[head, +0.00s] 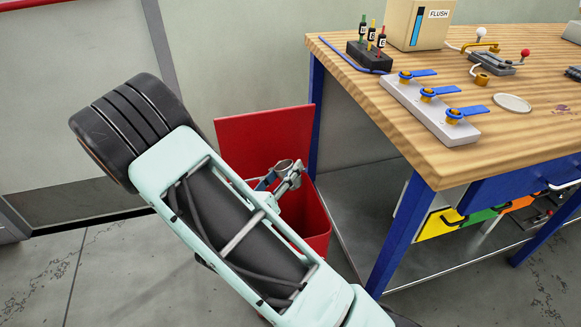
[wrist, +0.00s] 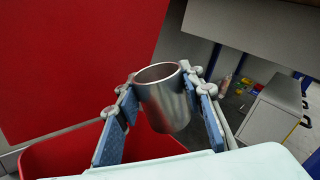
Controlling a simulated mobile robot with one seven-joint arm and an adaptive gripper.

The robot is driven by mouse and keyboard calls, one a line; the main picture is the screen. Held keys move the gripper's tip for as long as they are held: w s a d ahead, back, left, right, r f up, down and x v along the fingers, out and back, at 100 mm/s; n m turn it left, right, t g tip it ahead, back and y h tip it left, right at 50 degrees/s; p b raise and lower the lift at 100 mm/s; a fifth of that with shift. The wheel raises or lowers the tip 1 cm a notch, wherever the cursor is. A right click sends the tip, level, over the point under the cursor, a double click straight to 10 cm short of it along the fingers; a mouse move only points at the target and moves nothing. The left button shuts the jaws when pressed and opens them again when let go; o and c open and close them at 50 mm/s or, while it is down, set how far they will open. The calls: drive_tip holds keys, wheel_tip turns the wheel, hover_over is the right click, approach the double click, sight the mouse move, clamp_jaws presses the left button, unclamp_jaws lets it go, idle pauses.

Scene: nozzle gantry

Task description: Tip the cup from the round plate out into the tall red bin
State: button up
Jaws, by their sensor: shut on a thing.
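My gripper (head: 279,178) is shut on a silver metal cup (wrist: 168,104), with a blue-padded finger on either side of it. In the head view the cup (head: 284,167) is small and partly hidden by my gripper. Its open rim faces up in both views; whether anything is inside cannot be seen. The tall red bin (head: 320,222) stands on the floor left of the bench, with a raised red panel at its back. The cup appears over or close to the bin's mouth. The bin's rim (wrist: 40,152) shows below the fingers. The round plate (head: 512,103) on the bench is empty.
The wooden bench (head: 375,92) on blue legs stands right of the bin. It carries a white strip with blue-handled valves (head: 436,106), a bottle rack (head: 369,55), a FLUSH box (head: 418,24) and metal clamps. Grey floor lies open at the lower left.

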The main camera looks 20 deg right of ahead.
drive_tip(key=shift+w+a+n, duration=0.2)
drive_tip(key=shift+n, duration=0.4)
drive_tip(key=n, duration=0.1)
drive_tip(key=n+p, duration=0.2)
drive_tip(key=shift+w+a+r, duration=0.25)
drive_tip(key=shift+w+a, duration=0.1)
drive_tip(key=n, duration=0.1)
drive_tip(key=n+p, duration=0.1)
drive_tip(key=n, duration=0.1)
drive_tip(key=n+p, duration=0.1)
drive_tip(key=shift+w+a+r, duration=0.15)
drive_tip(key=shift+w+a, duration=0.2)
drive_tip(key=n+p, duration=0.2)
drive_tip(key=shift+f+n, duration=0.4)
drive_tip(key=shift+a+f+n+p, duration=0.1)
drive_tip(key=shift+f+n+p, duration=0.4)
drive_tip(key=shift+n, duration=0.4)
drive_tip(key=shift+f+n+p, duration=0.4)
drive_tip(key=shift+f+n, duration=0.15)
drive_tip(key=shift+n, duration=0.35)
drive_tip(key=shift+r, duration=0.1)
